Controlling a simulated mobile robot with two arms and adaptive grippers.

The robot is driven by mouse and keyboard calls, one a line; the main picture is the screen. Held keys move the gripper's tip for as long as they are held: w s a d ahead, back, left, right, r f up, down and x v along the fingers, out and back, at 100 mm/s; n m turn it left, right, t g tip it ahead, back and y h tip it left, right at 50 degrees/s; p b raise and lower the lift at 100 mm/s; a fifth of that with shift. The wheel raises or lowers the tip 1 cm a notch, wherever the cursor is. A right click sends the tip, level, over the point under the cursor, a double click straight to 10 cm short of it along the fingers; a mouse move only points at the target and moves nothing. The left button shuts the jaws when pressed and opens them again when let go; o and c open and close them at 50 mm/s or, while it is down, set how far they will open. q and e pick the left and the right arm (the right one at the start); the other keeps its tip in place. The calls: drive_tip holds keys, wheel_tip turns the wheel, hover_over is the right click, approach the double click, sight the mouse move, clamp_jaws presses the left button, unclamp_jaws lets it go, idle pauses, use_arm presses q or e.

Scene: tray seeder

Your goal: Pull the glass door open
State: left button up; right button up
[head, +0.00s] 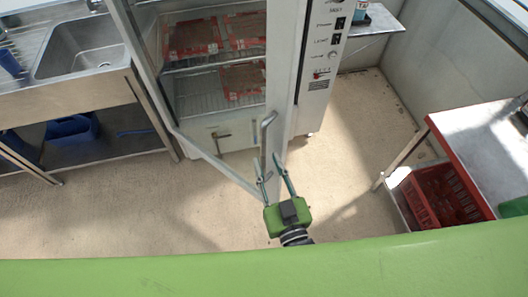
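The glass door (216,163) of the tall white cabinet stands ajar. Its lower rail slants out from the cabinet front toward me, and its free edge is on the right. A grey metal bar handle (265,135) runs upright along that edge. My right gripper (268,162) is at the lower end of the handle, with its two fingers spread, one on each side of the handle's line. I cannot tell whether the fingers touch the handle or door. My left gripper is not in view.
Inside the cabinet, red-edged trays (243,80) lie on wire shelves. A control panel (325,45) is right of the door. A steel sink (85,48) is at left, and a table (480,140) with a red crate (445,195) at right. The floor (130,205) before the door is clear.

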drive_tip(key=v, duration=0.7)
drive_tip(key=shift+s, duration=0.25)
drive_tip(key=shift+c, duration=0.4)
